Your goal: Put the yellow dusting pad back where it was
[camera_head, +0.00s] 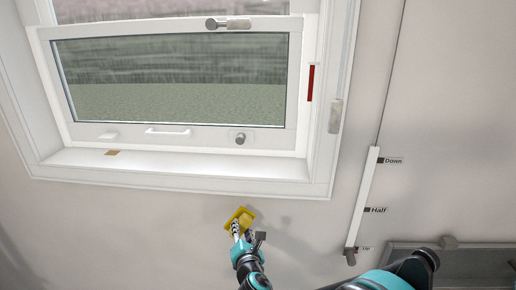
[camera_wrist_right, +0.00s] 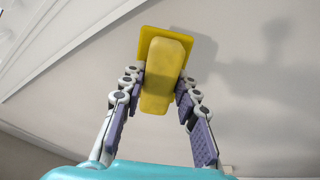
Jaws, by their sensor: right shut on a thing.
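The yellow dusting pad (camera_head: 241,218) is in my right gripper (camera_head: 246,236), below the window sill and in front of the pale wall. In the right wrist view the pad (camera_wrist_right: 165,72) shows a thick yellow grip block with a flat square plate behind it. The fingers of my right gripper (camera_wrist_right: 160,90) are shut on both sides of the block. The pad's far face is hidden. My left gripper does not show in either view.
The white window frame (camera_head: 180,187) has a sill with a small brown piece (camera_head: 113,153) on it. A white sliding lever (camera_head: 362,205) with Down, Half and Up labels is on the wall to the right. A grey tray-like surface (camera_head: 470,262) is at lower right.

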